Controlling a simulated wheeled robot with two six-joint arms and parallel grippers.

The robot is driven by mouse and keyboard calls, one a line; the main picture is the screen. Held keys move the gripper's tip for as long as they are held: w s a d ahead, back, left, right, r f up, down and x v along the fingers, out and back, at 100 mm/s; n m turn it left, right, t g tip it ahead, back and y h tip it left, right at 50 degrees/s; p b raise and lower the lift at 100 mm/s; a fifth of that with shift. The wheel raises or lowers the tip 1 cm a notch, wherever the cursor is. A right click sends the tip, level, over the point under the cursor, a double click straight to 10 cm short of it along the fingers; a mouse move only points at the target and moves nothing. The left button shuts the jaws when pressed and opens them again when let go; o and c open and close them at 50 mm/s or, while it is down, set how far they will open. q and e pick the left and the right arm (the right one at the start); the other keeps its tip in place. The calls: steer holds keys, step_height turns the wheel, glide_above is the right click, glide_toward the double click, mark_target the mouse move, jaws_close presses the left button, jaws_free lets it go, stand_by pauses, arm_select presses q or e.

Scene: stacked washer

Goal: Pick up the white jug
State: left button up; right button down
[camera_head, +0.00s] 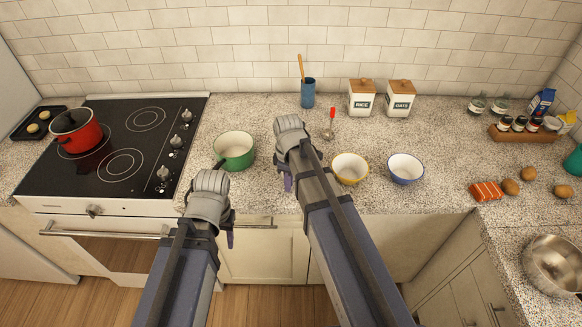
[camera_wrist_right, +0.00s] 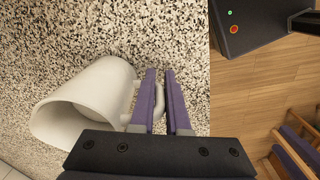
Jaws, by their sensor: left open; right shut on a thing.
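The white jug (camera_wrist_right: 82,103) shows in the right wrist view, over the speckled countertop. Its wide end faces the lower left and its handle points right. My right gripper (camera_wrist_right: 160,85) has its two purple fingers on either side of the handle and is shut on it. I cannot tell whether the jug touches the counter. In the head view the jug is not visible, and my right gripper (camera_head: 288,183) shows only as a bit of purple beside the arm. My left gripper (camera_head: 230,238) is open, mostly hidden by its arm, in front of the counter's edge.
A green pot (camera_head: 234,151) stands left of my right arm. A yellow bowl (camera_head: 351,168) and a blue-rimmed bowl (camera_head: 405,169) stand to its right. A red-handled utensil (camera_head: 330,125), a blue utensil holder (camera_head: 308,93) and two canisters (camera_head: 362,98) are behind. The stove (camera_head: 110,150) is at left.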

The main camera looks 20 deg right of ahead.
steer(key=shift+r, duration=0.2)
stand_by(0.3)
step_height(320, 180, up, 10)
steer(key=p, duration=1)
steer(key=shift+f, duration=0.2)
